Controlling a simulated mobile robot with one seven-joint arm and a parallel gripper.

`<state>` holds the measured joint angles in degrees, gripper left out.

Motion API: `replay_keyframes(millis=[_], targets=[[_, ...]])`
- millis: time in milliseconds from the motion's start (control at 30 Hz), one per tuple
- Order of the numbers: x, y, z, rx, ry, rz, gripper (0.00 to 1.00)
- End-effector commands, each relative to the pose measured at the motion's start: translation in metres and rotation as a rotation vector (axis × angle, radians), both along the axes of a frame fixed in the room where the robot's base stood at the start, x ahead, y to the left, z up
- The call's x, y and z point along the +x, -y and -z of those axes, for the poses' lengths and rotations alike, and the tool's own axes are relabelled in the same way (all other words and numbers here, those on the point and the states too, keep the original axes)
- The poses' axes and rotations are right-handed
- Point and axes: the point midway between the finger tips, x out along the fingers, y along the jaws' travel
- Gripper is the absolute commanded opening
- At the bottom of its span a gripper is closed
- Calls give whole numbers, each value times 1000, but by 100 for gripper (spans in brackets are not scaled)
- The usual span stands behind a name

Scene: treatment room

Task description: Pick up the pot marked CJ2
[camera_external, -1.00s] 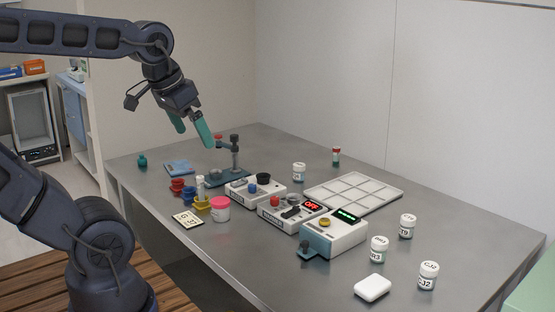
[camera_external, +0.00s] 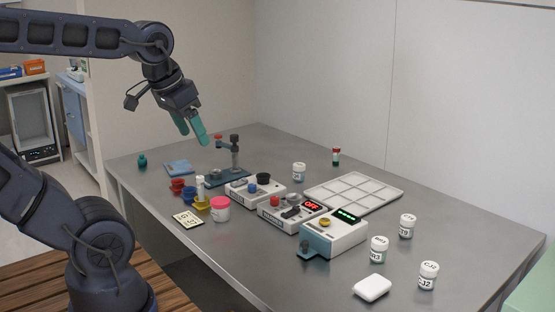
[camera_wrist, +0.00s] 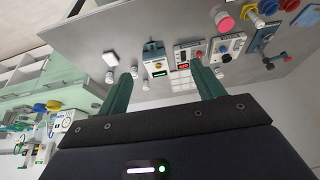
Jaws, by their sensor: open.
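The pot marked CJ2 (camera_external: 428,275) is a small white pot with a dark label, standing upright near the table's front right corner. In the wrist view it seems to be the small pot (camera_wrist: 109,77) at left, its label unreadable there. My gripper (camera_external: 193,136) has two teal fingers, spread apart and empty. It hangs high over the far left part of the table, well away from the CJ2 pot. The fingers also show in the wrist view (camera_wrist: 163,82).
Two similar white pots, one marked N3 (camera_external: 378,250) and another (camera_external: 407,227), stand behind CJ2. A white box (camera_external: 372,287) lies to its left. The devices (camera_external: 334,233), a compartment tray (camera_external: 354,192) and a post stand (camera_external: 235,155) occupy the middle.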

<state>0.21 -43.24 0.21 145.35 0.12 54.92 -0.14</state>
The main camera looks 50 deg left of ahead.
Motion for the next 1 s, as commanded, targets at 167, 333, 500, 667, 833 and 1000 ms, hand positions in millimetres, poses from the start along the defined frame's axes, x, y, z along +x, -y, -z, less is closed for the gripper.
replay_keyframes(millis=[167, 333, 500, 667, 833, 1000], targets=[[7, 1, -1, 15, -4, 3, 67], [37, 6, -1, 77, -21, 20, 67], [79, 17, 2, 149, -33, 52, 67], [118, 30, 8, 207, -42, 95, 67], [159, 49, 21, 254, -49, 149, 67], [199, 72, 38, 286, -51, 210, 67]])
